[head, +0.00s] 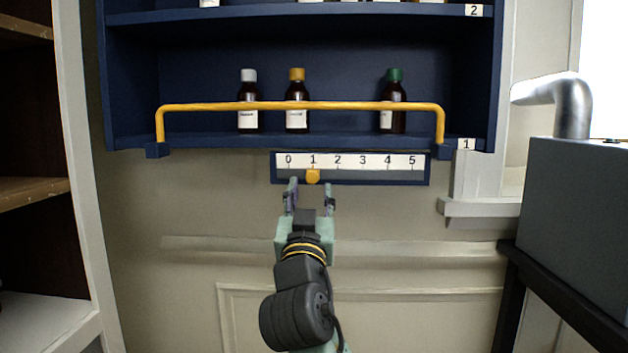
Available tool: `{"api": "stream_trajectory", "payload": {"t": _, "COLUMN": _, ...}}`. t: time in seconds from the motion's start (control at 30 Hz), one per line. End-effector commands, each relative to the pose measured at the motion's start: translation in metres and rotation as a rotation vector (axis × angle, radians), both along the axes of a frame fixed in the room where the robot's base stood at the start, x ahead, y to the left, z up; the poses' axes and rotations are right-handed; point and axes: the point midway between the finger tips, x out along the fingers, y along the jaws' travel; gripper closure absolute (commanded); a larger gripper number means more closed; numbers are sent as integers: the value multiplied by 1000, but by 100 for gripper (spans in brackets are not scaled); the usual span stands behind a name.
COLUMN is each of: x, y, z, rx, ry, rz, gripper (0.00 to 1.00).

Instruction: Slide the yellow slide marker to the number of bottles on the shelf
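The yellow slide marker (313,177) sits under the 1 on a white number scale (350,161) that runs from 0 to 5. The scale is set in a dark blue frame below the shelf. My gripper (310,190) is open, its two fingers pointing up just below the marker, one to each side. I cannot tell whether they touch it. On the lower blue shelf (340,138), labelled 1, stand three brown bottles: one with a white cap (248,105), one with a yellow cap (297,105) and one with a green cap (393,105).
A yellow rail (225,106) crosses in front of the bottles. An upper shelf (250,13), labelled 2, holds several partly cut-off items. A grey box (575,215) with a metal pipe (570,105) stands at the right. A pale shelf unit (85,180) is at the left.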

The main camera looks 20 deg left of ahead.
Motion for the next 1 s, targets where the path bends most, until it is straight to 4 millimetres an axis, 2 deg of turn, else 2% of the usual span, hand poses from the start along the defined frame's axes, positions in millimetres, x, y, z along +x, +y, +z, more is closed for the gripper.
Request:
{"api": "stream_trajectory", "payload": {"t": 0.1, "x": 18, "y": 5, "z": 9, "rx": -2, "ry": 0, "rz": -1, "gripper": 60}}
{"api": "stream_trajectory", "payload": {"t": 0.23, "x": 30, "y": 9, "z": 13, "rx": -1, "ry": 1, "rz": 1, "gripper": 60}}
{"api": "stream_trajectory", "payload": {"t": 0.63, "x": 36, "y": 11, "z": 15, "rx": 0, "ry": -1, "rz": 2, "gripper": 61}}
{"api": "stream_trajectory", "payload": {"t": 1.0, "x": 36, "y": 11, "z": 15, "rx": 0, "ry": 0, "rz": 2, "gripper": 85}}
